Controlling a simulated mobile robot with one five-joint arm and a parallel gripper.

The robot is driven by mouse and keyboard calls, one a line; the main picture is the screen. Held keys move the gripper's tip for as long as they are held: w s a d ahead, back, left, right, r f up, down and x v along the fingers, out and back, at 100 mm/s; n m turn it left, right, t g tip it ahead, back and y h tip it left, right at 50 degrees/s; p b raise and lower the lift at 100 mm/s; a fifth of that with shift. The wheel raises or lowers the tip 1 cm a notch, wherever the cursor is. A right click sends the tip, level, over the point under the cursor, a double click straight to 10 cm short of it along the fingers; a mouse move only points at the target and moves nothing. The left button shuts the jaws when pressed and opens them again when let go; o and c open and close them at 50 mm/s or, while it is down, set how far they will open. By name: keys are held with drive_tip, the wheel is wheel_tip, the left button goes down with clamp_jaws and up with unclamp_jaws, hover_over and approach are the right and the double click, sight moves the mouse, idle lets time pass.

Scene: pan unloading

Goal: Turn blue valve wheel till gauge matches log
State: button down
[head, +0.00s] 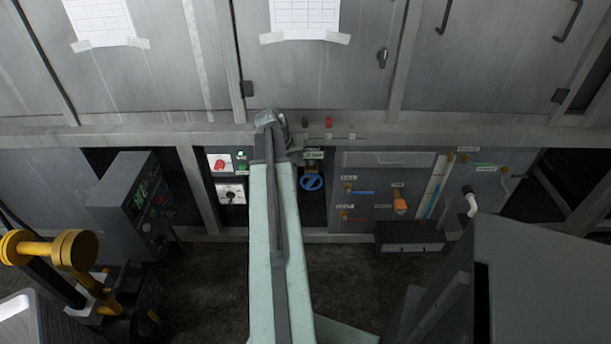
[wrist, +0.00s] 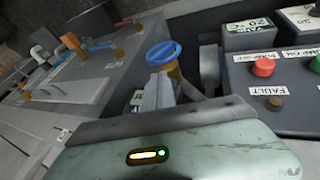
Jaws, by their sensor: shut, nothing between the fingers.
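The blue valve wheel (head: 312,182) sits on a brass stem in a dark recess, just right of my arm in the head view. My gripper (head: 296,150) is shut and empty, above and slightly left of the wheel. In the wrist view its fingers (wrist: 196,86) appear near the wheel; whether they touch it is unclear. A small display (wrist: 252,28) reads about 20 °C. Paper sheets (head: 98,18) and (head: 305,17) are taped to the cabinets, their writing unreadable.
A panel with a red button (wrist: 263,67) and labels lies right of the fingers. A panel with an orange handle (head: 400,203) is right of the wheel. The floor below is dark.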

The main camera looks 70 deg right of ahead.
sight(312, 177)
drive_tip(key=b+x, duration=0.8)
drive_tip(key=x, duration=0.2)
drive_tip(key=shift+b, duration=0.35)
drive_tip(key=shift+r, duration=0.15)
drive_tip(key=shift+a, duration=0.15)
